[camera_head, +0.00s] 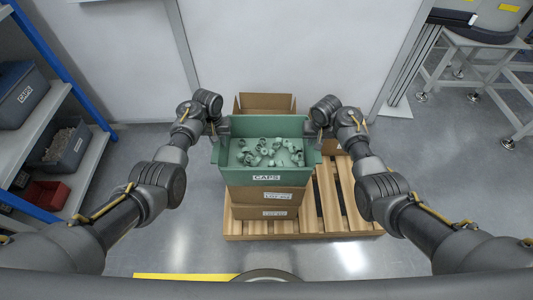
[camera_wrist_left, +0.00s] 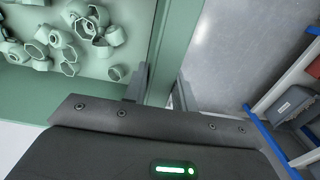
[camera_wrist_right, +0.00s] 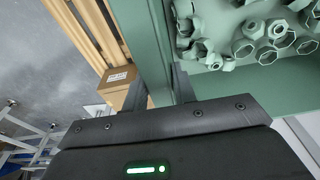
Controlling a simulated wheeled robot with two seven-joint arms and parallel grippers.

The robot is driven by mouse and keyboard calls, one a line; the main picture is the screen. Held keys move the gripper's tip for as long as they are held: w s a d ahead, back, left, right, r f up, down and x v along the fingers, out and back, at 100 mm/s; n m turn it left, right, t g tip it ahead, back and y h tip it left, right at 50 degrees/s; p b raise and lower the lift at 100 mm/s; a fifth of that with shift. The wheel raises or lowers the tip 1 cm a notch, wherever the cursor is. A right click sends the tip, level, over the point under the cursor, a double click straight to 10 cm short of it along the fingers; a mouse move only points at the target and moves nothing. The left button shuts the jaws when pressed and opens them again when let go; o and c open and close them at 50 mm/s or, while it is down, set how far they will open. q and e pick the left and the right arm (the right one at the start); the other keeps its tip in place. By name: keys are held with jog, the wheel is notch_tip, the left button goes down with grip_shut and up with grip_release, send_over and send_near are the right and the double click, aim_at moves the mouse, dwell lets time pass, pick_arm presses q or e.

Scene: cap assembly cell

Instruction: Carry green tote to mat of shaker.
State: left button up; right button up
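The green tote (camera_head: 233,178) with a CAPS label sits on, or just above, a stack of cardboard boxes; I cannot tell if there is a gap. Several green pipe-like caps (camera_head: 268,152) lie inside it. My left gripper (camera_head: 222,132) has its fingers on either side of the tote's left wall, close against it; the wall shows in the left wrist view (camera_wrist_left: 170,45). My right gripper (camera_head: 316,134) straddles the right wall the same way, seen in the right wrist view (camera_wrist_right: 153,45). No shaker or its mat can be made out.
Cardboard boxes (camera_head: 270,195) stand on a wooden pallet (camera_head: 340,210) under the tote. A blue-framed shelf (camera_head: 85,165) with grey bins (camera_head: 22,95) and a red bin (camera_head: 45,194) is at left. A wheeled metal stand (camera_head: 470,60) is at upper right. Floor at lower right is clear.

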pick_arm(q)
grip_shut()
pick_arm(e)
grip_shut()
jog(key=shift+r, duration=0.1)
dwell(0.6)
